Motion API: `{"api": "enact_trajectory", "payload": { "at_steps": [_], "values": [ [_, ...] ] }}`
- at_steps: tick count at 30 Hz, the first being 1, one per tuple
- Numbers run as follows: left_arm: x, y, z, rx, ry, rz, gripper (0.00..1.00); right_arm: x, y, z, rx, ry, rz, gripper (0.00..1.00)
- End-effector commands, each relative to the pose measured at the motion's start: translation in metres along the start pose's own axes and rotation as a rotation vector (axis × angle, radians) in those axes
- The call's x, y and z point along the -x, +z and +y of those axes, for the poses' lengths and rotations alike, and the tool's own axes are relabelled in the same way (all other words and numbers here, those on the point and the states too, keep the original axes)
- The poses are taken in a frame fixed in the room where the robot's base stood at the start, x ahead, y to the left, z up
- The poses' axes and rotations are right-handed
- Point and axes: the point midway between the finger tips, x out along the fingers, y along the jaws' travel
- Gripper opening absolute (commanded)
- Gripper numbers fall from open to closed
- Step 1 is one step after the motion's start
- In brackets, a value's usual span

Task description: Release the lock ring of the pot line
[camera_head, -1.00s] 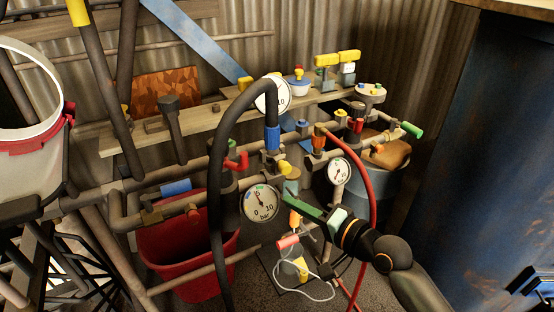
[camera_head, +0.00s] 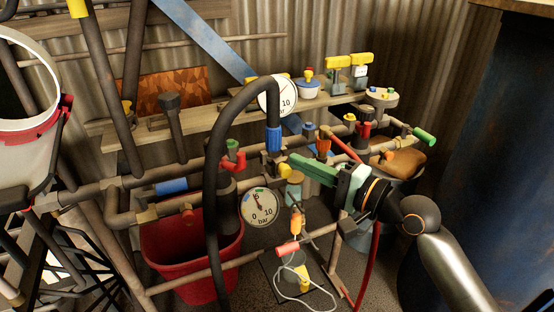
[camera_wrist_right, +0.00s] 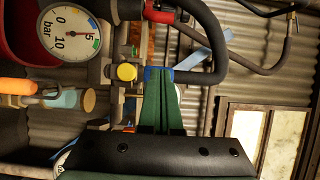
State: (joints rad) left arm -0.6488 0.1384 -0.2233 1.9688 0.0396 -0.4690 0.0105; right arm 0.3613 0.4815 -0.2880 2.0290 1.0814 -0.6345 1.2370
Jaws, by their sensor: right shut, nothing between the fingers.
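A thick black hose (camera_head: 216,170) arches over the pipework and ends in a blue collar (camera_head: 273,140) on a pipe fitting; which part is the lock ring is not certain, but this collar looks like a ring. My right gripper (camera_head: 295,163) has green fingers, shut and empty, pointing left just right of and below the collar. In the right wrist view the shut fingertips (camera_wrist_right: 160,78) overlap the blue collar (camera_wrist_right: 152,73); contact cannot be told. A yellow knob (camera_wrist_right: 126,72) sits beside them. My left gripper is not in view.
Pressure gauges (camera_head: 259,207) stand close to the fitting. A red-handled valve (camera_head: 233,158) is left of the collar. A red hose (camera_head: 374,262) passes by my right arm. A red bucket (camera_head: 190,262) stands below. A wooden shelf (camera_head: 200,125) runs behind.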

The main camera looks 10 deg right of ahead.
Motion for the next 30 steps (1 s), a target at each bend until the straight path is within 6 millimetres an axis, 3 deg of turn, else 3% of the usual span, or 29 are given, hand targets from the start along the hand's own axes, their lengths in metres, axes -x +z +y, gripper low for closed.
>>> {"api": "enact_trajectory", "payload": {
  "at_steps": [16,22,30],
  "values": [
    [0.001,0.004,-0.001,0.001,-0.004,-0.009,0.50,-0.097,0.002,-0.001,0.002,0.000,-0.001,0.00],
    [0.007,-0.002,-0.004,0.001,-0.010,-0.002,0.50,-0.084,0.028,-0.001,0.001,0.001,-0.002,0.00],
    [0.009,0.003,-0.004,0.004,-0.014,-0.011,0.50,-0.080,0.038,0.000,0.001,0.001,0.001,0.00]
  ]
}}
